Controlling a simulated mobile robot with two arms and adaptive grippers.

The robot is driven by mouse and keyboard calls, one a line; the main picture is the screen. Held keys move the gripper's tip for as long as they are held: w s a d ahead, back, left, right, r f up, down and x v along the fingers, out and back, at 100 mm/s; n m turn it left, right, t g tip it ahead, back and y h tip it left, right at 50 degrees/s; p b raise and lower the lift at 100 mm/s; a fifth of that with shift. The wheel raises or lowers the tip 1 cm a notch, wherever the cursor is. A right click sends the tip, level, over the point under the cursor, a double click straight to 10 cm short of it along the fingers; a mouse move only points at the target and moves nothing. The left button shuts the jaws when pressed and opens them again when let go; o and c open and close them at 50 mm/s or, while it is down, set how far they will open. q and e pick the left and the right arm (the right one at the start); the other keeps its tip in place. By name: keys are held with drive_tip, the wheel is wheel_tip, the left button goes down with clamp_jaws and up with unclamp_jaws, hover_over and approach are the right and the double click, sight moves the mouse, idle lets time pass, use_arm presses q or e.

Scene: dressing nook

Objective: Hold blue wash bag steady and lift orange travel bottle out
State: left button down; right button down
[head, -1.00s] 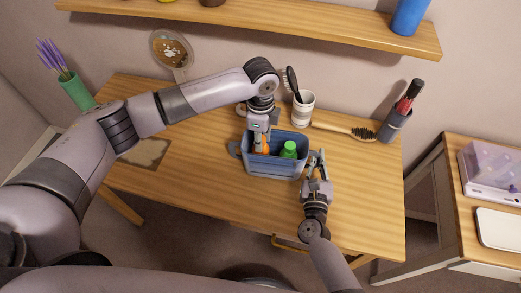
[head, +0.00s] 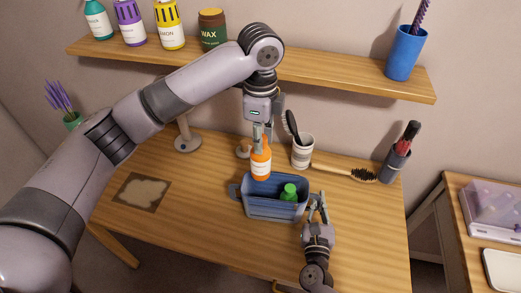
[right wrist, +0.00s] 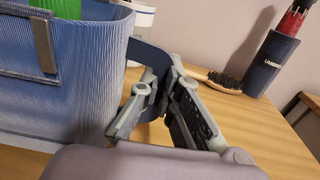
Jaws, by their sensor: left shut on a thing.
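The orange travel bottle (head: 260,160), with a white label, hangs upright from my left gripper (head: 259,131), which is shut on its top. Its lower end is at or just above the rim of the blue wash bag (head: 272,209); I cannot tell exactly. The bag stands upright on the table and also shows in the right wrist view (right wrist: 75,90). My right gripper (head: 317,204) is at the bag's right end.
A green bottle (head: 289,192) stands in the bag. Behind are a striped cup (head: 302,154) with a dark brush, a wooden brush (head: 345,173) and a dark holder (head: 394,167). A shelf (head: 330,76) with bottles hangs above. The table's front left is mostly clear.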

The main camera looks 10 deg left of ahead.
use_arm(q)
drive_tip(key=shift+r, duration=0.45)
use_arm(e)
drive_tip(key=c, duration=1.7)
unclamp_jaws()
